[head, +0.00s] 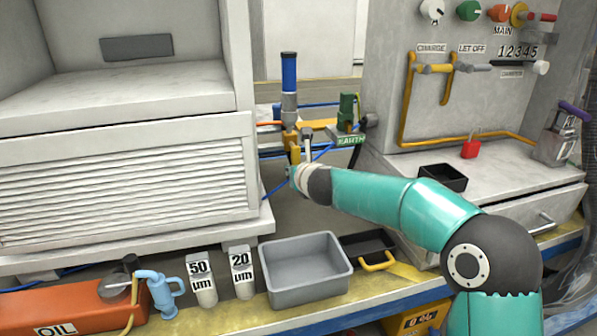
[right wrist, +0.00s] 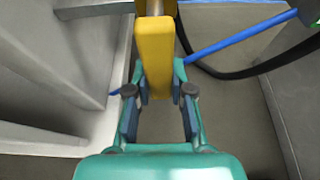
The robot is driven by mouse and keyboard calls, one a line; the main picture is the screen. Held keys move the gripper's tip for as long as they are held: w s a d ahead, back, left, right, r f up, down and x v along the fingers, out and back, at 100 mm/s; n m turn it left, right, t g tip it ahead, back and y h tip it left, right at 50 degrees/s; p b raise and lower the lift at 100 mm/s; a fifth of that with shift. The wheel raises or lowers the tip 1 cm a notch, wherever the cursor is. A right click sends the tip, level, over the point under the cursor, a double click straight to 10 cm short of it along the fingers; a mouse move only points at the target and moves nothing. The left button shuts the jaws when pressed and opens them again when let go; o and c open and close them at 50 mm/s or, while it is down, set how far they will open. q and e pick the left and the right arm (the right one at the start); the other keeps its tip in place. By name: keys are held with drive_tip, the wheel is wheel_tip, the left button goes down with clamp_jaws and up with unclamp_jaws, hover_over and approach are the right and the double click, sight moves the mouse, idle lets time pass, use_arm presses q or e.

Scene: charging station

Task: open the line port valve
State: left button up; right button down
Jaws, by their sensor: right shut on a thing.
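A yellow handle (right wrist: 155,50) fills the upper middle of the right wrist view. It also shows in the head view (head: 294,147), below the upright fitting with the blue grip (head: 289,72). My right gripper (head: 297,165) reaches it from the right. In the right wrist view its fingers (right wrist: 158,80) lie on either side of the handle and are shut on it. No label on this handle is readable, so I cannot tell for certain that it is the line port valve. My left gripper is not in view.
A green fitting with a label (head: 348,138) stands just right of the handle. Blue hoses (right wrist: 240,38) run close by. A louvred cabinet (head: 125,195) flanks the left and a grey panel with valves (head: 480,105) the right. A grey bin (head: 305,292) sits in front.

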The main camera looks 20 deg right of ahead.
drive_tip(key=shift+f, duration=0.4)
drive_tip(key=c, duration=1)
unclamp_jaws()
drive_tip(key=shift+s+r, duration=0.1)
drive_tip(key=shift+c, duration=0.2)
drive_tip(key=shift+o, duration=0.2)
drive_tip(key=shift+r, duration=0.15)
drive_tip(key=v, duration=1.2)
